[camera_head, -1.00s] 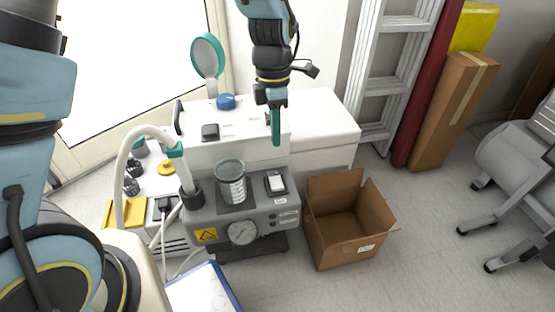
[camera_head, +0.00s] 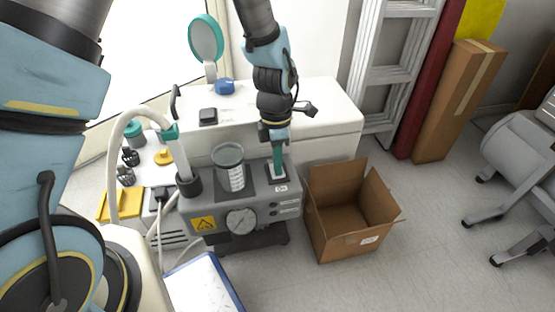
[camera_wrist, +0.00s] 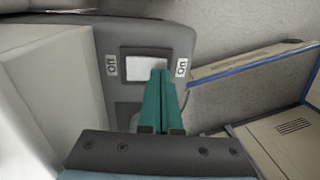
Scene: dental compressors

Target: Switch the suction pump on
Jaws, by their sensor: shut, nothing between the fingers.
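The suction pump (camera_head: 262,211) is a grey unit with a round gauge (camera_head: 240,220) and a clear jar (camera_head: 230,168) on it. Its white rocker switch (camera_wrist: 143,67) is in a dark frame on the top, with a small label on either side. My gripper (camera_head: 278,174) is shut and empty, pointing down at the switch. In the wrist view, the teal fingertips (camera_wrist: 158,74) overlap the switch's right part, near the right label (camera_wrist: 182,68). Whether they touch it, and which way the rocker is tilted, I cannot tell. The fingers hide part of it.
An open cardboard box (camera_head: 345,217) stands on the floor right of the pump. A white cabinet (camera_head: 325,115) with a round mirror (camera_head: 206,38) is behind. A suction hose (camera_head: 115,160) rises at the pump's left. A ladder (camera_head: 385,65) leans at the back.

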